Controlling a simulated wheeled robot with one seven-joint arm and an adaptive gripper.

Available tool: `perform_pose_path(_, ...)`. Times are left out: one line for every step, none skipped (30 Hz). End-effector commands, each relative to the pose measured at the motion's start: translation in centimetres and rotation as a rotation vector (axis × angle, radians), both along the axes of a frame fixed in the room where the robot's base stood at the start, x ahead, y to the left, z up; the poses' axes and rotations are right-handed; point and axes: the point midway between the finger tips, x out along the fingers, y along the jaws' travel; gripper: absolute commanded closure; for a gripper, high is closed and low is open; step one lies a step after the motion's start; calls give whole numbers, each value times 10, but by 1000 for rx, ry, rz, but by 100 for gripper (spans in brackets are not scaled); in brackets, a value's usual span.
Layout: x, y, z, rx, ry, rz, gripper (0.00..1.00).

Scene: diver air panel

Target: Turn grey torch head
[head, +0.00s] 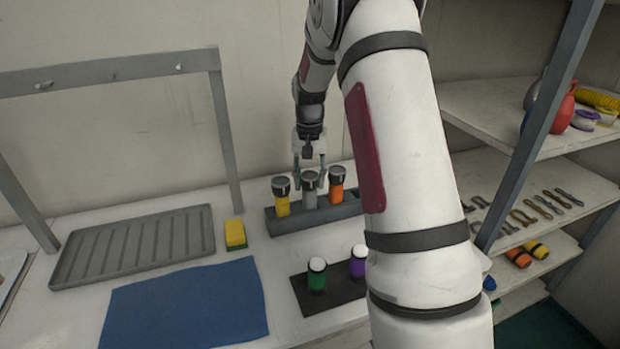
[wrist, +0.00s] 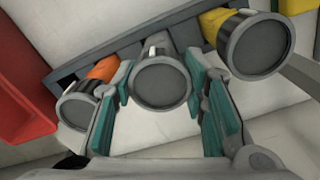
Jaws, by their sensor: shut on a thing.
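The grey torch (head: 309,188) stands upright in a dark grey rack (head: 296,224), between a yellow torch (head: 281,196) on its left and an orange torch (head: 337,184) on its right. My gripper (head: 309,166) comes down from above onto the grey torch's head. In the wrist view the grey torch head (wrist: 161,82) sits between the teal finger pads, and my gripper (wrist: 165,105) is shut on it. The orange torch (wrist: 101,72) is at the left there and the yellow torch (wrist: 250,42) at the right, both close to the fingers.
A yellow sponge (head: 235,234), a ribbed grey tray (head: 135,246) and a blue cloth (head: 186,306) lie to the left. Shelves (head: 540,175) stand at right.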

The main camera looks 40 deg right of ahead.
Motion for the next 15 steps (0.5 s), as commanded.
perform_pose_path(0, 0, 0, 1, -1, 26, 89)
perform_pose_path(0, 0, 0, 1, -1, 44, 89)
perform_pose_path(0, 0, 0, 0, 0, 63, 89)
perform_pose_path(0, 0, 0, -1, -1, 78, 89)
perform_pose_path(0, 0, 0, -1, -1, 90, 89)
perform_pose_path(0, -1, 0, -1, -1, 106, 89)
perform_pose_path(0, -1, 0, -1, 0, 116, 89)
perform_pose_path(0, -1, 0, -1, 0, 125, 89)
perform_pose_path(0, -1, 0, -1, 0, 136, 89)
perform_pose_path(0, -1, 0, -1, 0, 143, 89)
perform_pose_path(0, -1, 0, -1, 0, 149, 89)
perform_pose_path(0, -1, 0, -1, 0, 155, 89)
perform_pose_path(0, -1, 0, -1, 0, 159, 89)
perform_pose_path(0, -1, 0, -1, 0, 163, 89)
perform_pose_path(0, -1, 0, -1, 0, 166, 89)
